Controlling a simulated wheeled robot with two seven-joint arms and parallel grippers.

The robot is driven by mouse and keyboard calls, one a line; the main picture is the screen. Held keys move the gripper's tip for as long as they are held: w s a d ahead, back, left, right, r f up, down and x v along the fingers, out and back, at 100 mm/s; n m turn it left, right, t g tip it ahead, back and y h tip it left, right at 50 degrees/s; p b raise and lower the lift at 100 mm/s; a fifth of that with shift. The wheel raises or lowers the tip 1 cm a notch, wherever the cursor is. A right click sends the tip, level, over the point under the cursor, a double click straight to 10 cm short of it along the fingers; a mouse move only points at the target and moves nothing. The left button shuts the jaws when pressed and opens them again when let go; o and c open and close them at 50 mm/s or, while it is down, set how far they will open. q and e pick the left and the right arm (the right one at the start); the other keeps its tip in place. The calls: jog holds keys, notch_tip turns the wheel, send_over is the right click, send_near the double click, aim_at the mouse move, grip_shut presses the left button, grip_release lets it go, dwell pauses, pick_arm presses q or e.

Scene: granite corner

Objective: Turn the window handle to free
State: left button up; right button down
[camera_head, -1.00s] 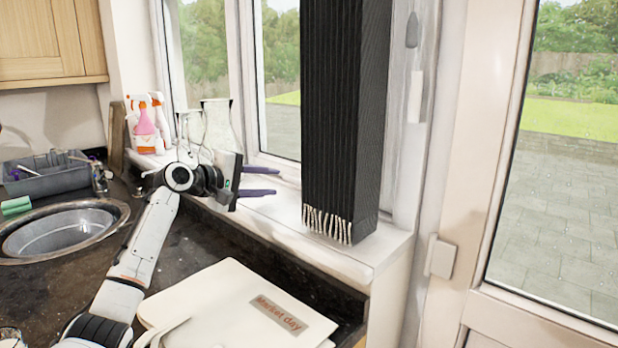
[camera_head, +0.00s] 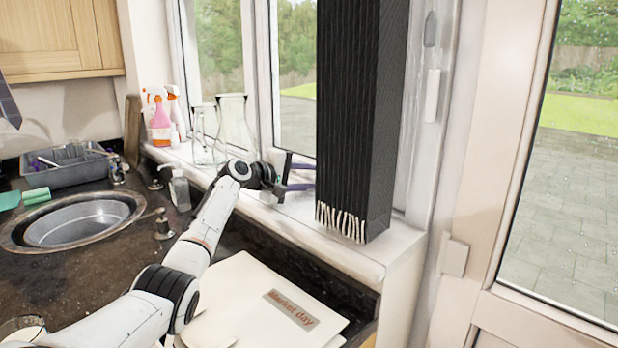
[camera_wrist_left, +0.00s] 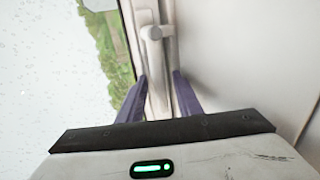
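A white window handle (camera_wrist_left: 153,55) shows in the left wrist view, on a white frame beside rain-spotted glass. It lies ahead of and between the two purple fingers of my left gripper (camera_wrist_left: 160,88), which are apart. I cannot tell whether they touch it. In the head view, my left gripper (camera_head: 306,176) is open over the windowsill, at the left edge of the black hanging cloth (camera_head: 350,120). The handle cannot be made out there; the cloth covers part of the window. My right gripper is not in view.
The fringed black cloth hangs close beside my left gripper. Glass vessels (camera_head: 232,125) and spray bottles (camera_head: 160,120) stand on the sill (camera_head: 270,215) to the left. A cream bag (camera_head: 240,300) lies on the dark counter. A white handle-like piece (camera_head: 432,95) is on the frame at right.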

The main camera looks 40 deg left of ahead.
pick_arm(q)
grip_shut()
jog(key=shift+r, duration=0.1)
jog(key=shift+d+r+m+y+p, duration=0.15)
jog(key=shift+r+m+y+p, duration=0.35)
jog(key=shift+r+m+p, duration=0.55)
jog(key=shift+d+r+m+t+y+p, duration=0.15)
jog(key=shift+d+r+m+y+p, duration=0.2)
jog(key=shift+m, duration=0.5)
jog(key=shift+d+r+m+t+y+p, duration=0.15)
jog(key=shift+r+m+y+p, duration=0.15)
jog(key=shift+r+m, duration=0.35)
jog(key=shift+f+m, duration=0.15)
jog(key=shift+m, duration=0.1)
grip_release()
jog(key=shift+s, duration=0.1)
